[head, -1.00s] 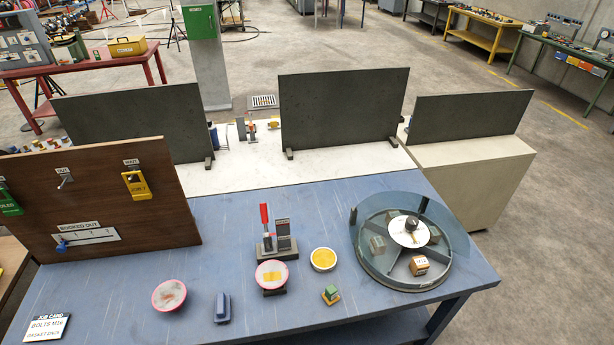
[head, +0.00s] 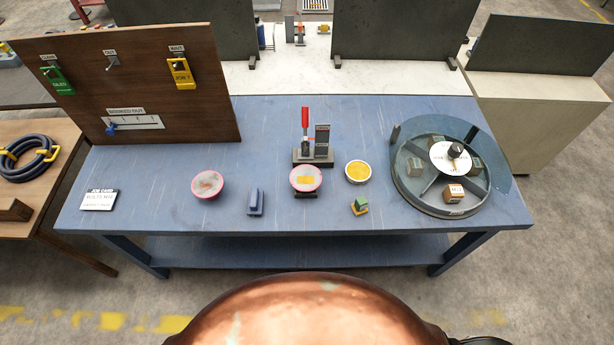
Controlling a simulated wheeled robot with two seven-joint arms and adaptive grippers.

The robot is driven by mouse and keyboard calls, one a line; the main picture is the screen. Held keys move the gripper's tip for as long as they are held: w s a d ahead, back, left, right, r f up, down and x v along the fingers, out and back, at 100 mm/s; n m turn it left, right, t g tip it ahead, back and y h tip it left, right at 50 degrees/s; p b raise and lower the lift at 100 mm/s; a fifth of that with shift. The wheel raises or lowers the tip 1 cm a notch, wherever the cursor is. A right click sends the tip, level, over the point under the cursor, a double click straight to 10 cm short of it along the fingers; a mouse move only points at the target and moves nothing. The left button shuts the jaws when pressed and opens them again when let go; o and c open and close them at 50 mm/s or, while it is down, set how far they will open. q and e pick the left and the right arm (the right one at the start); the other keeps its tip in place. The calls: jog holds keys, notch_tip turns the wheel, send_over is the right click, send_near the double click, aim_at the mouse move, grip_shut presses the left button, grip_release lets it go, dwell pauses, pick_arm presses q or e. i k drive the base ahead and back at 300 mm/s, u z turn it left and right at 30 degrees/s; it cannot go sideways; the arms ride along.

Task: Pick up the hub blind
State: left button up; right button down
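No part is labelled hub blind in the head view. At the centre of a round, see-through-walled divided tray (head: 428,209) on the right of the blue bench, a black knob-like piece (head: 455,150) stands on a white lettered disc (head: 440,161). I cannot tell for sure whether it is the hub blind. Small blocks sit in the compartments around it, including a brown one with a white label (head: 453,193) at the front. Neither of my grippers is in view.
On the blue bench (head: 330,219) are a pink-rimmed dish (head: 208,185), a blue block (head: 256,202), a red-handled stand (head: 305,125) with a pink-rimmed dish (head: 306,179) before it, a yellow-filled dish (head: 357,171) and a green-yellow block (head: 360,206). A brown board (head: 200,120) stands at left.

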aim_at(304, 178)
jog(key=u, duration=0.2)
jog(key=k, duration=0.25)
jog(key=u, duration=1)
jog(key=k, duration=1.1)
jog(key=u, duration=0.85)
jog(key=i, duration=1.2)
jog(key=z, duration=0.6)
jog(key=i, duration=0.9)
jog(key=z, duration=1.45)
jog(key=i, duration=0.65)
jog(key=z, duration=0.7)
